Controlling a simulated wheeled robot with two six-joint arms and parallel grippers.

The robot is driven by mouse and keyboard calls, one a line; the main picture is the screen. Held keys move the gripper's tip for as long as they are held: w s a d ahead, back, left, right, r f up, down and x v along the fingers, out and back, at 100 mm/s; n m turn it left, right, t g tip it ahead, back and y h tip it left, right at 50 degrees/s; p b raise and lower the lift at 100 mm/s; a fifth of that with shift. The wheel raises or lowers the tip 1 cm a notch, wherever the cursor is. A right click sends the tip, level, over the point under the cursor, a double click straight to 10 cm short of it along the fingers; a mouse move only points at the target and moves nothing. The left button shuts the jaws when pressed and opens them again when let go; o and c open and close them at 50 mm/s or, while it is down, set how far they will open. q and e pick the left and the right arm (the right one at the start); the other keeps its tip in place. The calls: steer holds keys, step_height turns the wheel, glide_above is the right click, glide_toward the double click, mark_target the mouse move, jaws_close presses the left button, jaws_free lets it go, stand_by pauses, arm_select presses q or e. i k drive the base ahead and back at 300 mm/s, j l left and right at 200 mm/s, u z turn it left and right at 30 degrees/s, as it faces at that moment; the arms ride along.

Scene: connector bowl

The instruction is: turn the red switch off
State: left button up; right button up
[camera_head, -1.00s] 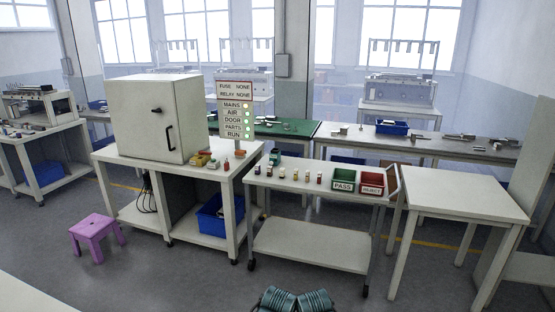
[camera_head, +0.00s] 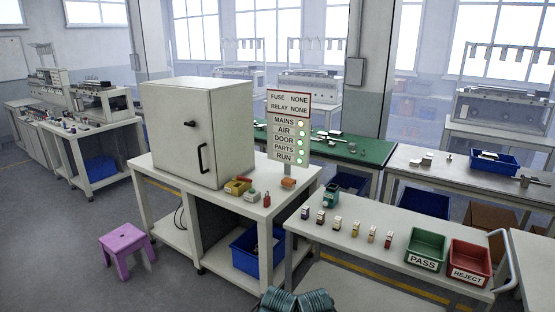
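No part is clearly a red switch at this size. A small red item (camera_head: 266,200) stands upright on the white workbench (camera_head: 285,207), in front of the grey cabinet; I cannot tell whether it is a switch. The closed cabinet (camera_head: 180,148) has a black knob (camera_head: 190,124) and a black bar handle (camera_head: 203,158) on its door. A sign panel (camera_head: 289,103) beside it reads FUSE NONE and RELAY NONE, with lit lamps by MAINS, AIR, DOOR, PARTS and RUN.
A purple stool (camera_head: 123,239) stands on the floor left of the workbench. A white cart (camera_head: 350,262) to the right carries several small parts, a green PASS bin (camera_head: 426,248) and a red REJECT bin (camera_head: 469,262). Open floor lies in front of the workbench.

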mark_target(240, 177)
steer(key=i+l+u, duration=0.45)
steer(key=i+u, duration=0.15)
steer(key=i+j+z, duration=0.25)
steer(key=i, duration=0.5)
steer(key=i+j+z, duration=0.25)
steer(key=i+j, duration=0.15)
steer(key=i, duration=0.3)
steer(key=i+j+z, duration=0.3)
steer(key=i+j, duration=0.2)
steer(key=i, duration=0.15)
